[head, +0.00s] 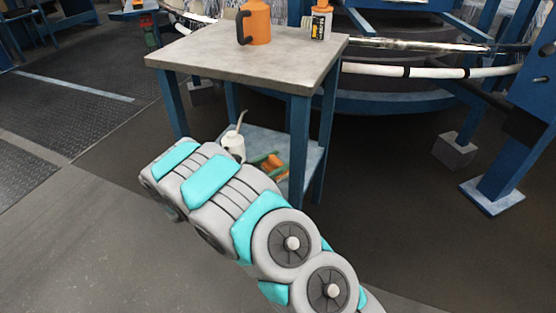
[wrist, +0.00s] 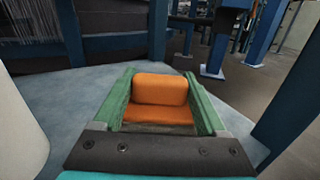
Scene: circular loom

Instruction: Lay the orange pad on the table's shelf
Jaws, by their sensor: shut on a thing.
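My gripper (wrist: 158,100) has two green fingers, shut on the orange pad (wrist: 160,89), one finger on each side. In the head view the orange pad (head: 269,163) shows between the green fingers, partly hidden by my arm. The gripper and pad are under the tabletop, over the grey-blue shelf (head: 309,160) of the table (head: 249,49). The shelf (wrist: 90,82) spreads around and beyond the fingers in the wrist view. I cannot tell whether the pad touches the shelf.
A white can with a thin spout (head: 234,144) stands on the shelf left of my gripper. Blue table legs (head: 299,150) flank the shelf opening. An orange jug (head: 255,24) and an orange-and-white bottle (head: 320,22) stand on the tabletop. The blue loom frame is behind.

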